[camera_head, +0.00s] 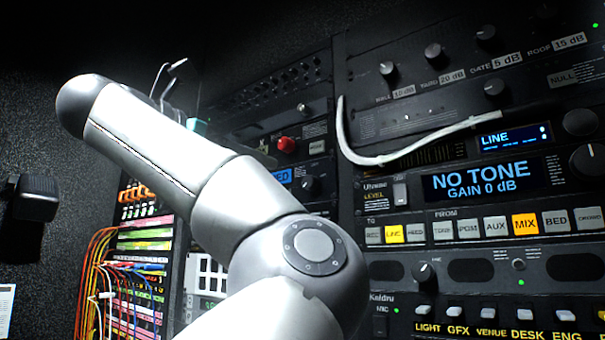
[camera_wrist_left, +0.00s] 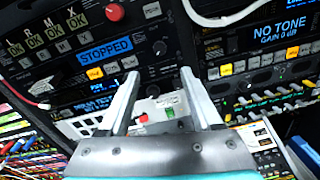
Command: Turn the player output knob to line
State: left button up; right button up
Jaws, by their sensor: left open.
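The player unit shows a blue STOPPED display (camera_wrist_left: 104,51) in the left wrist view. A dark knob (camera_wrist_left: 158,47) sits just right of it; I cannot read its label or setting. In the head view the same knob (camera_head: 310,186) shows beside the partly hidden display (camera_head: 278,177). My left gripper (camera_wrist_left: 158,74) is open and empty, its two fingers apart in front of the panel, with the knob above the gap between the tips. I cannot tell the distance to the panel. In the head view my arm hides most of the player. My right gripper is not in view.
A white cable (camera_head: 420,143) hangs across the right rack. A small display reads LINE (camera_head: 509,138), above the NO TONE display (camera_head: 480,182). Colored patch cords (camera_head: 98,260) hang at lower left.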

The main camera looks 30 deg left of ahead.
pick_arm(q)
jog(key=p, duration=0.5)
send_near(307, 181)
jog(key=w+p, duration=0.1)
jog(key=w, duration=0.1)
jog(key=w+p, duration=0.1)
jog(key=w, duration=0.2)
jog(key=w+p, duration=0.1)
jog(key=w, duration=0.1)
jog(key=shift+w+d+r, duration=0.1)
jog(key=shift+w+d, duration=0.1)
jog(key=shift+d, duration=0.2)
jog(key=shift+w, duration=0.4)
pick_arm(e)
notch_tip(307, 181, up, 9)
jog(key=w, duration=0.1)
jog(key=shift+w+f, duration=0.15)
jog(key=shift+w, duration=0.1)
pick_arm(q)
grip_shut()
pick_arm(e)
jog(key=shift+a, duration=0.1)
